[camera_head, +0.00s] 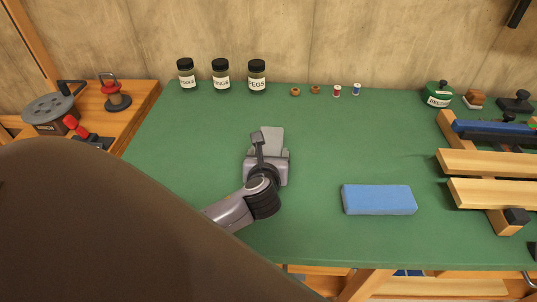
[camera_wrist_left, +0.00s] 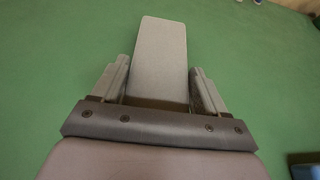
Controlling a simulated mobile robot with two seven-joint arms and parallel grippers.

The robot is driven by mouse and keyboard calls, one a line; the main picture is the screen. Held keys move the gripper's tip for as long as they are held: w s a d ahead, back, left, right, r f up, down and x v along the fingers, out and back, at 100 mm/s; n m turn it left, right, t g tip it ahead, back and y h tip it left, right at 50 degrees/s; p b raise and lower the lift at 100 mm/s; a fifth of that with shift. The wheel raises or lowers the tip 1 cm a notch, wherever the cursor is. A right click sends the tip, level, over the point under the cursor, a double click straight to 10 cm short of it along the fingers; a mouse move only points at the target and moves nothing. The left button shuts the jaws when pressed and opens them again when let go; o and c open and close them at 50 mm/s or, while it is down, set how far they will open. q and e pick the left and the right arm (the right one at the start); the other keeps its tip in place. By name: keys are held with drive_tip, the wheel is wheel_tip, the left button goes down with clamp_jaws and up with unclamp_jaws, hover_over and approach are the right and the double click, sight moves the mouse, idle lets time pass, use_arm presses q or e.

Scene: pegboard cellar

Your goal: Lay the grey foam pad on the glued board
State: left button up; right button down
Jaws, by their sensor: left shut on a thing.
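The grey foam pad (camera_head: 271,139) is a flat, pale grey slab. My left gripper (camera_head: 268,156) is shut on its near end, over the middle of the green bench top. In the left wrist view the pad (camera_wrist_left: 161,55) sticks out forward between the two fingers (camera_wrist_left: 160,78). I cannot tell how far it is above the bench. A thick blue slab (camera_head: 379,200) lies flat to the right of the gripper, apart from it. I cannot tell whether this slab is the glued board; no glue is clearly visible. My right gripper is not in view.
Three labelled jars (camera_head: 221,75) and several small rings and spools (camera_head: 336,91) stand along the back. A wooden slatted rack (camera_head: 484,163) fills the right side, near a green tin (camera_head: 438,97).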

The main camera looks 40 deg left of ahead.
use_arm(q)
drive_tip(key=o, duration=1.1)
drive_tip(key=shift+f, duration=0.1)
drive_tip(key=shift+r, duration=0.2)
drive_tip(key=p+v, duration=0.1)
drive_tip(key=v, duration=1)
drive_tip(key=shift+s+d+r, duration=0.15)
drive_tip(key=shift+s, duration=0.1)
drive_tip(key=shift+w+r+p, duration=0.15)
drive_tip(key=shift+w+p, duration=0.1)
drive_tip(key=shift+p, duration=0.25)
drive_tip(key=p+x, duration=0.1)
drive_tip(key=x, duration=0.1)
drive_tip(key=p+x, duration=0.2)
drive_tip(key=shift+a, duration=0.35)
drive_tip(key=shift+w+a+f, duration=0.3)
drive_tip(key=shift+w+f, duration=0.15)
drive_tip(key=shift+f, duration=0.15)
drive_tip(key=shift+x, duration=3.2)
